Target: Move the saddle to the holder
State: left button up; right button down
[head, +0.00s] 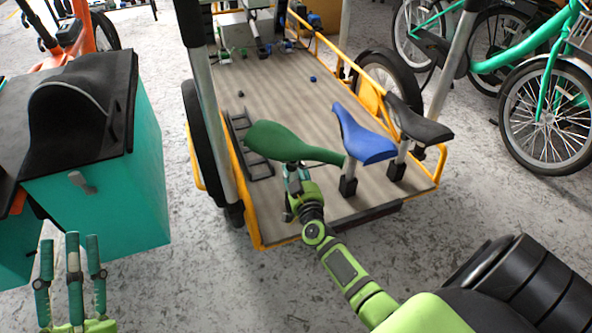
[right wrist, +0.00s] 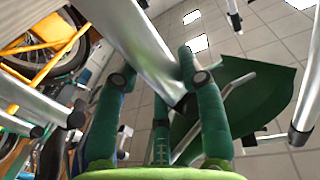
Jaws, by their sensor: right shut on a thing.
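A green saddle (head: 290,143) is above the cargo bike's deck; it also shows at the right in the right wrist view (right wrist: 262,85). My right gripper (head: 296,183) is under the saddle and shut on it, near its underside. The exact grip is partly hidden. A blue saddle (head: 362,137) and a black saddle (head: 418,121) stand to the right on short posts in black sockets (head: 348,187). A black ladder-like rack (head: 238,130) lies on the deck to the left. I cannot tell which part is the holder. My left gripper (head: 72,262) is open and empty at lower left.
The yellow-edged wooden deck (head: 300,95) has upright silver poles (head: 205,110) beside it. A teal box (head: 110,180) with a black lid stands at left. Green bikes (head: 545,95) stand at upper right. Grey floor (head: 475,190) is clear at right.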

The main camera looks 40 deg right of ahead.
pick_arm(q)
jog(key=shift+s+d+r+m+t+h+b, duration=0.1)
jog(key=shift+s+r+m+t+h+b, duration=0.1)
jog(key=shift+s+r+t+h, duration=0.4)
jog(key=shift+s+d+r+m+t+h+b, duration=0.1)
jog(key=shift+s+r+m+t+h+b, duration=0.2)
jog(key=shift+s+r, duration=0.45)
pick_arm(e)
jog(key=shift+f, duration=0.3)
pick_arm(q)
jog(key=shift+w+r, duration=0.1)
pick_arm(e)
jog(key=c, duration=0.7)
grip_release()
jog(key=shift+f, duration=0.25)
pick_arm(q)
jog(key=shift+a, duration=0.1)
pick_arm(e)
jog(key=v, duration=1.2)
jog(key=shift+r, duration=0.25)
jog(key=shift+a, duration=0.1)
